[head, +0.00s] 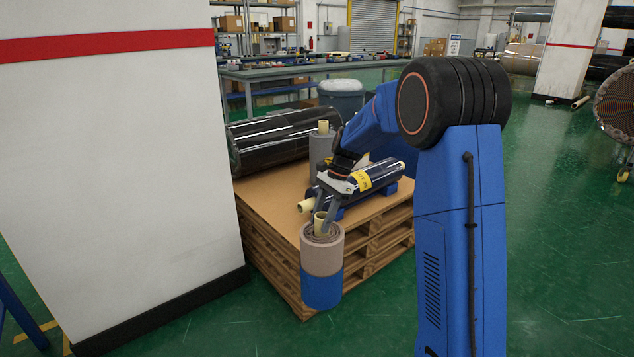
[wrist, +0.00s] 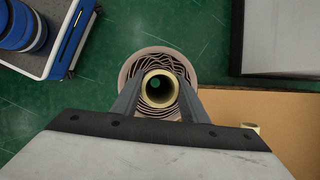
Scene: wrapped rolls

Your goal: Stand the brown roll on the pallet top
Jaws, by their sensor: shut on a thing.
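The brown roll (head: 322,257) is upright, tan-brown above with a blue band below and a pale yellow core on top. My gripper (head: 324,222) is shut on the core from above. In the wrist view the fingers (wrist: 159,95) lie on both sides of the core, and the brown roll's wound end (wrist: 160,62) shows around it. The roll hangs in front of the pallet's near corner, with green floor around it in the wrist view. The pallet top (head: 272,193) is a flat brown sheet; its edge (wrist: 285,115) lies to the right in the wrist view.
A dark-wrapped roll with a yellow label (head: 364,179) lies on blue supports on the pallet. A white pillar (head: 110,150) rises at left. The pallet top's front left is clear.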

